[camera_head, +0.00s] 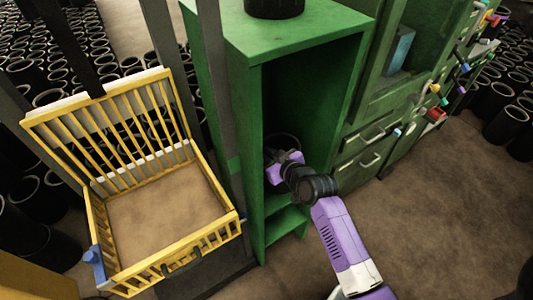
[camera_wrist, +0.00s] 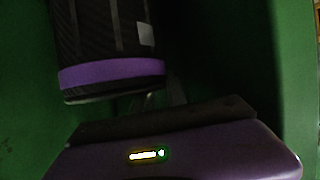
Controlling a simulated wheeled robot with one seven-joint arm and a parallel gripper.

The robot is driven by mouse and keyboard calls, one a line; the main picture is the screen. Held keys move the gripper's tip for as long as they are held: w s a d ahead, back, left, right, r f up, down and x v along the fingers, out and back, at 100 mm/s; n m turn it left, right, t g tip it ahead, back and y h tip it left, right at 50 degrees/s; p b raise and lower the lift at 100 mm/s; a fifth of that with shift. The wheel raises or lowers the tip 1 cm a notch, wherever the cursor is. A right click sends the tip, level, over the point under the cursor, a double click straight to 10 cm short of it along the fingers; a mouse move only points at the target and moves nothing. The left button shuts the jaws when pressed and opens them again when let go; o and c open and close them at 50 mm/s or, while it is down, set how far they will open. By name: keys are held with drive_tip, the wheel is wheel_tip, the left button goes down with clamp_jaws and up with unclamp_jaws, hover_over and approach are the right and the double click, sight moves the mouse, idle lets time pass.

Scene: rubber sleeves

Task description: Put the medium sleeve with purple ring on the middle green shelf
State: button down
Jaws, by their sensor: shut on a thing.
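The sleeve with the purple ring (camera_wrist: 112,74) is black and fills the upper left of the wrist view, its ring near the lower end. In the head view only its dark rim (camera_head: 283,139) shows, behind my gripper. My gripper (camera_head: 280,160) reaches inside the green shelf unit (camera_head: 301,35) and is shut on this sleeve. The fingers are dark and hard to see in the wrist view. A green shelf board (camera_head: 287,219) shows below my gripper. Whether the sleeve's base touches a shelf is hidden.
A black sleeve (camera_head: 274,5) stands on top of the unit. A yellow crate cage (camera_head: 215,235) stands at left beside a grey post (camera_head: 215,90). Green drawers (camera_head: 360,163) with handles adjoin at right. Brown floor at the lower right is mostly clear.

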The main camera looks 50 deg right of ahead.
drive_tip(key=shift+r, duration=0.1)
drive_tip(key=c, duration=1.8)
unclamp_jaws()
drive_tip(key=shift+f, duration=0.25)
drive_tip(key=o, duration=0.5)
drive_tip(key=shift+r, duration=0.1)
drive_tip(key=v, duration=1.2)
